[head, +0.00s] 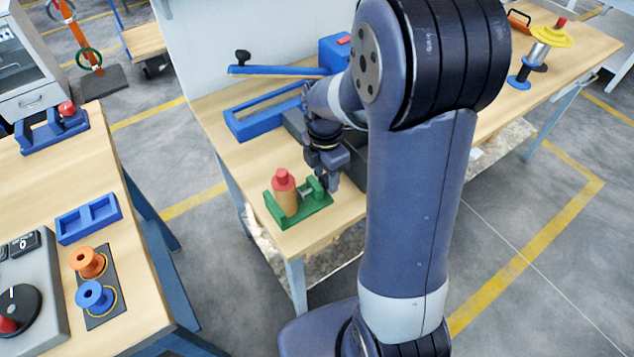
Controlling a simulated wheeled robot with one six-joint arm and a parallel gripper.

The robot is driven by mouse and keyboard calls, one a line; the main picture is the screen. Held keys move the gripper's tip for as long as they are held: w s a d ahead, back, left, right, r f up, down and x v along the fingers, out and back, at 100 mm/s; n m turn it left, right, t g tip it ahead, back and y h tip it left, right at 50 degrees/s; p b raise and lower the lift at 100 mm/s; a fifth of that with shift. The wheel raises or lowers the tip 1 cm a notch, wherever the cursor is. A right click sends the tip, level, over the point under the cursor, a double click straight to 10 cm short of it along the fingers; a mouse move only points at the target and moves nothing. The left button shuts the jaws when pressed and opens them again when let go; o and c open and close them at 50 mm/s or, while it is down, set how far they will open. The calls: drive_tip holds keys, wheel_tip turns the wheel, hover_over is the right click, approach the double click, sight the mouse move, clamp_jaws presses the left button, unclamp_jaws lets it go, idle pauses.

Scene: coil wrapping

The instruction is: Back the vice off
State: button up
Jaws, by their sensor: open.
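The green vice (299,214) stands near the front corner of the wooden bench, below and left of my arm. A tan cylinder with a red top (284,192) stands upright in it. The vice's screw and green jaw block (316,188) are on the right side, close to my gripper. My gripper (330,182) points down at the right end of the vice. Its fingers are dark and small in view, and I cannot tell whether they touch the vice handle. My forearm hides part of the bench behind.
A blue lever tool (280,71) and a blue frame (262,108) lie behind the vice. A spool stand with a yellow top (541,45) is far right. On the left table are an orange spool (87,261), a blue spool (95,297) and a blue tray (89,219).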

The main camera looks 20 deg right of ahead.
drive_tip(key=g+p, duration=0.1)
drive_tip(key=p, duration=0.1)
drive_tip(key=g+p, duration=0.1)
drive_tip(key=p, duration=0.1)
drive_tip(key=shift+w+a+r+h, duration=0.2)
drive_tip(key=shift+w+h, duration=0.1)
drive_tip(key=shift+h, duration=0.1)
drive_tip(key=shift+w+f+g+p, duration=0.1)
drive_tip(key=shift+f+g+p, duration=0.1)
drive_tip(key=shift+g+p, duration=0.3)
drive_tip(key=shift+d, duration=0.1)
drive_tip(key=shift+c, duration=0.3)
drive_tip(key=c, duration=0.5)
drive_tip(key=t+b, duration=0.1)
drive_tip(key=b, duration=0.1)
drive_tip(key=t+b, duration=0.1)
drive_tip(key=b, duration=0.1)
drive_tip(key=shift+s+d+f+y, duration=0.15)
drive_tip(key=shift+s+f+y, duration=0.05)
drive_tip(key=shift+s+y, duration=0.15)
drive_tip(key=shift+r+t, duration=0.25)
drive_tip(key=shift+t, duration=0.35)
drive_tip(key=shift+b, duration=0.35)
